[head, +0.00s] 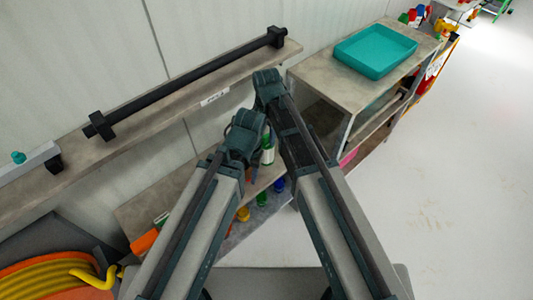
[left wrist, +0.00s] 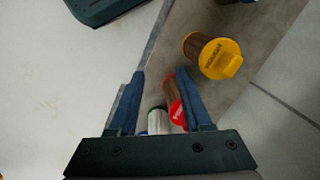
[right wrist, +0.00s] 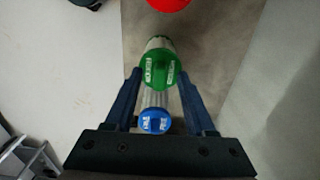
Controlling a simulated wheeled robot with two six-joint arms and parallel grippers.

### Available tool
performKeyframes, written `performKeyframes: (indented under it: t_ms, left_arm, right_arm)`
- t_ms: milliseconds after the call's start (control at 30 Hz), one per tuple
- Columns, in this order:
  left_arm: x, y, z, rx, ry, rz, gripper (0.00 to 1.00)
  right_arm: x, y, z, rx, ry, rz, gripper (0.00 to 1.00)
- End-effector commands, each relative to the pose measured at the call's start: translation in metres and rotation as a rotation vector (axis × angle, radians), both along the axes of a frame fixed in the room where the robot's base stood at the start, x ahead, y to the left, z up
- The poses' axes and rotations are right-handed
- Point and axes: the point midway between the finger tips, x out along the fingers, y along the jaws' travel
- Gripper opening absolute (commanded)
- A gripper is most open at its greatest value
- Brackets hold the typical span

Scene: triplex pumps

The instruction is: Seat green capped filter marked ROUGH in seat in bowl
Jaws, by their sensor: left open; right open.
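A green capped filter (right wrist: 157,68) with a pale body stands between the spread fingertips of my open right gripper (right wrist: 160,76) in the right wrist view. Its cap carries white labels too small to read surely. I cannot tell whether the fingers touch it. A green cap (head: 262,198) also shows low on the shelf in the head view. My left gripper (left wrist: 162,78) is open in the left wrist view, with a red capped filter (left wrist: 177,112) partly behind its right finger. No filter bowl or seat can be made out.
A blue capped filter (right wrist: 155,122) is close by the green one. A yellow capped filter (left wrist: 220,58) stands on the shelf (left wrist: 265,25). A teal tray (head: 375,50) sits on the cabinet. A yellow hose (head: 55,275) lies lower left. The floor at right is clear.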

Motion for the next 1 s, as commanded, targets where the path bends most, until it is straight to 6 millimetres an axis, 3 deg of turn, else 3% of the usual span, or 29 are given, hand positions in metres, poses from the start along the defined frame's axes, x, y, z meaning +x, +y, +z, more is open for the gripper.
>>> performKeyframes:
  t_ms: [133,433,1000]
  left_arm:
    - [0.0000,0.0000,0.0014,0.000,0.000,0.000,0.49]
    - [0.0000,0.0000,0.0014,0.000,0.000,0.000,0.49]
    - [0.0000,0.0000,0.0013,0.000,0.000,0.000,0.49]
  right_arm:
    - [0.0000,0.0000,0.0014,0.000,0.000,0.000,0.55]
    - [0.0000,0.0000,0.0014,0.000,0.000,0.000,0.01]
    - [0.0000,0.0000,0.0013,0.000,0.000,0.000,0.00]
